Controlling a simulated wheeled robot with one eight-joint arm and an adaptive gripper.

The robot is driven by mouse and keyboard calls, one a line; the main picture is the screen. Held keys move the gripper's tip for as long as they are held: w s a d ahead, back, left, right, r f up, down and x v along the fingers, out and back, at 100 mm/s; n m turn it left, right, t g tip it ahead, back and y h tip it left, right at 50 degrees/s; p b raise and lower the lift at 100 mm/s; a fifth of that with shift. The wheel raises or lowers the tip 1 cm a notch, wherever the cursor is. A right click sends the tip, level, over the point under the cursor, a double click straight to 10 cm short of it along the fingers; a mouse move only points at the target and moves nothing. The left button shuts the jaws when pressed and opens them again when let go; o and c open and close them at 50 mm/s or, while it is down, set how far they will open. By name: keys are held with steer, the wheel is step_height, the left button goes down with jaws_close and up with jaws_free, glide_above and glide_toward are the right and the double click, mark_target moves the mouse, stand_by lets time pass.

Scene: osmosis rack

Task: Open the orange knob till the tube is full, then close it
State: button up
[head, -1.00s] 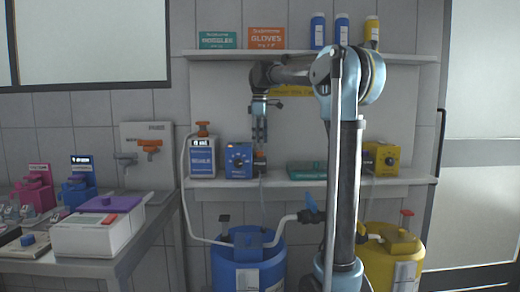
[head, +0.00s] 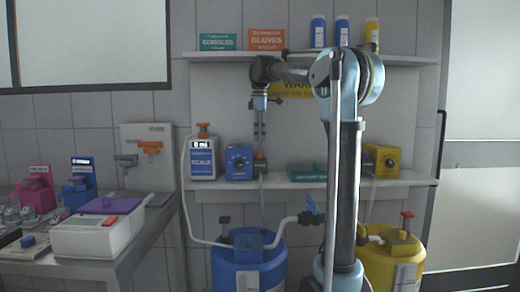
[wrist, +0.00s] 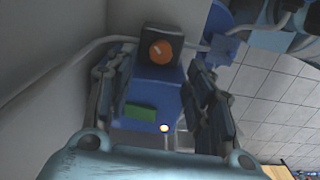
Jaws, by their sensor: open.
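An orange knob (wrist: 159,50) sits on a dark block on the blue unit in the wrist view. In the head view, the dark block with orange on it (head: 260,163) is at the right side of the blue dial box (head: 239,162). My gripper (head: 260,136) points down just above it, open and empty. In the wrist view its fingers (wrist: 160,60) stand on either side of the knob, apart from it. A thin pale tube (head: 262,200) hangs below the block; its fill level cannot be told.
A white scale bottle (head: 203,160) with an orange top stands to the left, its small display lit. Another orange valve (head: 150,147) is on the wall plate. A yellow box (head: 381,159) stands right. Blue (head: 247,265) and yellow (head: 393,262) tanks stand below the shelf.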

mark_target(260, 156)
steer(key=shift+f, duration=3.7)
steer(key=c, duration=1.1)
